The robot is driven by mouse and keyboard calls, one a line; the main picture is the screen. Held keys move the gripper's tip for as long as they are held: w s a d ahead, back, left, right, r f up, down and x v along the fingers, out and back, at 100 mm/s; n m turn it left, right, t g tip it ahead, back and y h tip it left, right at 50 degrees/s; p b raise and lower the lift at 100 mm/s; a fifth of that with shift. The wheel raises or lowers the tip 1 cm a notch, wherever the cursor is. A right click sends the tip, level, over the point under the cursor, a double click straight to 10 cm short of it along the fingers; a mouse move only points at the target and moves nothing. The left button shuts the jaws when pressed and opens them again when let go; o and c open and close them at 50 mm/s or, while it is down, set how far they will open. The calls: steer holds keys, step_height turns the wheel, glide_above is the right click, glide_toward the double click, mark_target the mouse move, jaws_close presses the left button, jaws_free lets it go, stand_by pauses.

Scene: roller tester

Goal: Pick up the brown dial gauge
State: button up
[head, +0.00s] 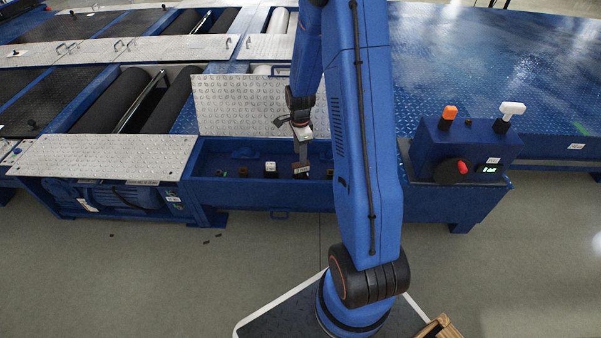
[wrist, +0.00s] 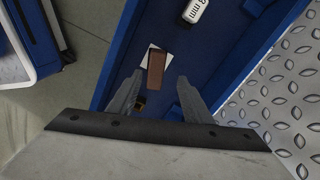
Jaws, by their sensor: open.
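The brown dial gauge appears as a brown block (wrist: 156,72) in the wrist view, lying in the blue trough beside a small white patch. Its dial face cannot be made out. In the head view, a small dark brown block (head: 300,170) sits in the trough just under my gripper (head: 302,157). In the wrist view my gripper (wrist: 157,97) is open, with its two fingers apart and the near end of the brown block between or just beyond their tips. I cannot tell whether the fingers touch it.
The blue trough (head: 222,190) has close walls. An open checker-plate lid (head: 235,105) stands behind. A control box (head: 465,148) with knobs is at the right.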

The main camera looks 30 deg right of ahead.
mark_target(301, 170)
step_height(301, 170, down, 4)
steer(key=shift+f, duration=0.25)
steer(key=f, duration=0.2)
steer(key=s+f, duration=0.1)
steer(key=shift+f, duration=0.4)
steer(key=shift+w+f, duration=0.1)
steer(key=shift+f, duration=0.6)
jaws_close()
